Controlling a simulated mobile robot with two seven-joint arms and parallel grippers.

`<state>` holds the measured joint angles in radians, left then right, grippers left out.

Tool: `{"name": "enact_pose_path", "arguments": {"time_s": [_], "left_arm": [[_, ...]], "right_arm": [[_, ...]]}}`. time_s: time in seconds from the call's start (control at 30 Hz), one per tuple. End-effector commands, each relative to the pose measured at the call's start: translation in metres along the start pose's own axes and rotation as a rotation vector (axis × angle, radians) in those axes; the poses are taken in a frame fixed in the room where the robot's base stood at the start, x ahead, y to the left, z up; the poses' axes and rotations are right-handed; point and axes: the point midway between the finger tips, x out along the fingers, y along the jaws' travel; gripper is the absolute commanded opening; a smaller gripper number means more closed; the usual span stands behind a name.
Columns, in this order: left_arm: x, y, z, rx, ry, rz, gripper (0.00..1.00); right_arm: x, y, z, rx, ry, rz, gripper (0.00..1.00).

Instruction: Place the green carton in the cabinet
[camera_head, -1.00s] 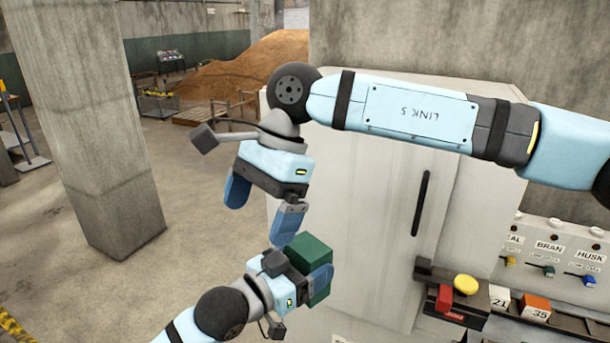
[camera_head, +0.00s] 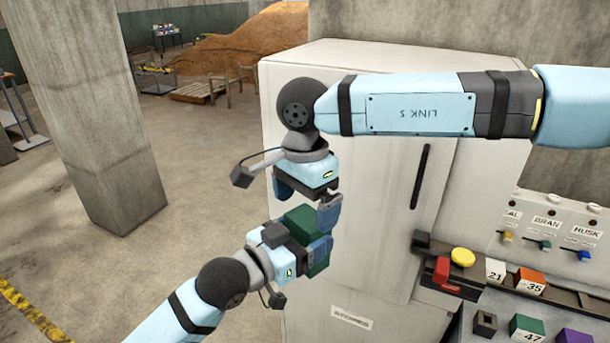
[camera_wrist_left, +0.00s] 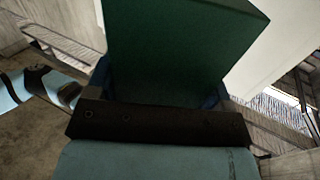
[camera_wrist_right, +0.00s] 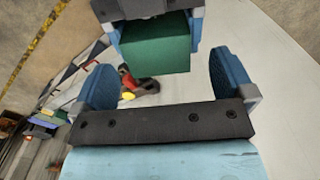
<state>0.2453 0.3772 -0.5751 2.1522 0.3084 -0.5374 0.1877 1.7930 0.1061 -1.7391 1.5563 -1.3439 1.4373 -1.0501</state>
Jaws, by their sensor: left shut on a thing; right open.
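The green carton (camera_head: 303,222) is held up in front of the cabinet by my left gripper (camera_head: 308,248), which is shut on it. The carton fills the middle of the left wrist view (camera_wrist_left: 180,45). My right gripper (camera_head: 308,200) is open just above the carton. In the right wrist view the carton (camera_wrist_right: 155,50) shows ahead of the open right fingers (camera_wrist_right: 165,85), between them in the picture; I cannot tell whether they touch it. The pale cabinet (camera_head: 385,215) has a closed door with a dark vertical handle (camera_head: 421,177) and a label low on its front.
At the right is a control panel (camera_head: 550,235) with coloured switches. A ledge with a red block (camera_head: 441,270), yellow button (camera_head: 462,257) and numbered blocks (camera_head: 530,282) stands beside the cabinet. A concrete pillar (camera_head: 100,120) is at the left, with open floor between.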

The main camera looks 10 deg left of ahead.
Motion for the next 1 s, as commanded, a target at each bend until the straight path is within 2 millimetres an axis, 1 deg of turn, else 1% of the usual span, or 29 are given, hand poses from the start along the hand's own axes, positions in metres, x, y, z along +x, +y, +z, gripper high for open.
{"name": "enact_pose_path", "arguments": {"time_s": [0.03,0.1,0.2,0.5,0.53,0.57,0.6,0.67,0.7,0.77,0.8,0.83,0.87,0.9,0.93,1.0], "left_arm": [[0.0,0.0,-0.001,0.0,0.001,0.0,0.43],[0.0,0.0,-0.001,0.0,0.002,0.0,0.43],[0.0,0.0,-0.001,0.0,0.001,0.0,0.43],[0.0,0.0,-0.001,0.0,0.001,0.0,0.43],[0.0,0.0,-0.001,0.0,0.001,0.0,0.43],[0.0,0.0,-0.001,0.0,0.001,0.0,0.43],[0.0,0.0,-0.001,0.0,0.001,0.0,0.43],[0.0,0.0,-0.001,0.0,0.001,0.0,0.43],[0.0,0.0,-0.001,0.0,0.001,0.0,0.43],[0.0,0.001,-0.001,0.0,0.002,0.001,0.43],[0.0,0.001,-0.001,0.0,0.002,0.002,0.43],[0.0,0.001,-0.001,0.0,0.002,0.002,0.79],[0.0,0.001,-0.001,0.0,0.002,0.002,0.86],[0.0,0.001,-0.001,0.0,0.002,0.002,0.95],[0.0,0.001,-0.001,0.0,0.002,0.002,1.0],[0.0,0.001,-0.001,0.0,0.001,0.002,1.0]], "right_arm": [[0.007,0.0,0.0,0.0,0.0,0.002,1.0],[0.013,0.0,0.0,0.0,0.0,0.002,1.0],[0.019,0.0,0.0,0.0,-0.001,0.0,1.0],[0.021,0.0,0.0,0.0,-0.001,0.0,1.0],[0.021,0.0,0.0,0.0,-0.001,0.0,0.98],[0.021,0.0,0.0,0.0,-0.001,0.0,0.91],[0.021,0.0,0.0,0.0,-0.001,0.0,0.82],[0.021,0.0,0.0,0.0,-0.001,0.0,0.68],[0.021,0.0,0.0,0.0,-0.001,0.0,0.59],[0.021,0.0,0.0,0.0,-0.001,-0.001,0.45],[0.021,0.0,0.0,0.0,-0.001,-0.001,0.44],[0.021,-0.001,0.0,0.0,-0.001,-0.002,0.43],[0.02,-0.001,0.0,0.0,-0.001,-0.002,0.39],[0.02,-0.001,0.0,0.0,-0.001,-0.002,0.39],[0.02,0.0,0.0,0.0,-0.001,-0.002,0.39],[0.021,0.0,0.0,0.0,-0.001,-0.001,0.39]]}}
